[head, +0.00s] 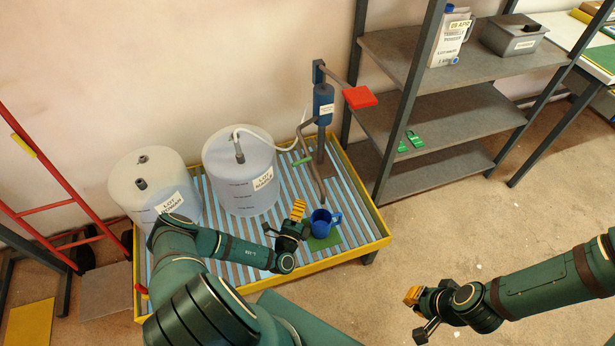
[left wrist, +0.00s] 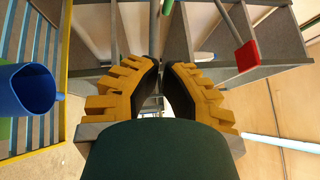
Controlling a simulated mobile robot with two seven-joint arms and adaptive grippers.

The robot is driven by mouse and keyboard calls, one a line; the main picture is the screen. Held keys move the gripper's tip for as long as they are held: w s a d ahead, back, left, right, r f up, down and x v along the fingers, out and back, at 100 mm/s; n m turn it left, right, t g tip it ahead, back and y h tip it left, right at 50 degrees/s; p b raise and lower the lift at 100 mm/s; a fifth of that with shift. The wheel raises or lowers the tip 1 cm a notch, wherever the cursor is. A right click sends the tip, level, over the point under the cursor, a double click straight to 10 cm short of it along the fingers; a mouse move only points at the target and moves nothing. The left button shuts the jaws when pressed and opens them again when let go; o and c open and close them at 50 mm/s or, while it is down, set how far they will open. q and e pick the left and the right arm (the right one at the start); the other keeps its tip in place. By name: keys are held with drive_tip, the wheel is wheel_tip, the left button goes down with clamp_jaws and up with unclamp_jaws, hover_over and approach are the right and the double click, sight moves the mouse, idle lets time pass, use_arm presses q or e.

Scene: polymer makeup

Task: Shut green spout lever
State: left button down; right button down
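The green spout lever (head: 302,161) sticks out to the left from the spout pipe below the blue pump (head: 323,103), above the slatted pallet. A blue mug (head: 319,226) stands on a green mat near the pallet's front right corner. My left gripper (head: 298,209) is just left of the mug, in front of and below the lever, apart from it. In the left wrist view its yellow fingers (left wrist: 161,72) nearly meet with nothing between them; the mug (left wrist: 30,88) is at the left. The lever is not clear there. My right gripper (head: 412,296) hangs over bare floor; its opening is unclear.
Two white drums (head: 240,185) (head: 145,175) stand on the yellow-rimmed pallet (head: 376,243). A red pad (head: 360,97) sticks out from the pump top. A grey shelf rack (head: 450,113) stands right. The floor at front right is clear.

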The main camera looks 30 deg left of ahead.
use_arm(q)
drive_tip(key=b, duration=0.2)
approach(302, 161)
drive_tip(key=w+d, duration=0.1)
drive_tip(key=w+d+f, duration=0.1)
drive_tip(key=w, duration=0.1)
drive_tip(key=w+d+f, duration=0.1)
drive_tip(key=w, duration=0.1)
drive_tip(key=shift+w+a+r, duration=0.3)
drive_tip(key=shift+w+a, duration=0.25)
drive_tip(key=shift+a, duration=0.3)
drive_tip(key=shift+w+a+r, duration=0.25)
drive_tip(key=shift+w+a, duration=0.35)
drive_tip(key=shift+a, duration=0.25)
drive_tip(key=shift+w+a+m+h+b, duration=0.15)
drive_tip(key=shift+a+m+h+b, duration=0.1)
drive_tip(key=shift+a+h+b, duration=0.2)
drive_tip(key=shift+w+a+m+h+b, duration=0.15)
drive_tip(key=shift+a+m+h+b, duration=0.1)
drive_tip(key=shift+a+h+b, duration=0.15)
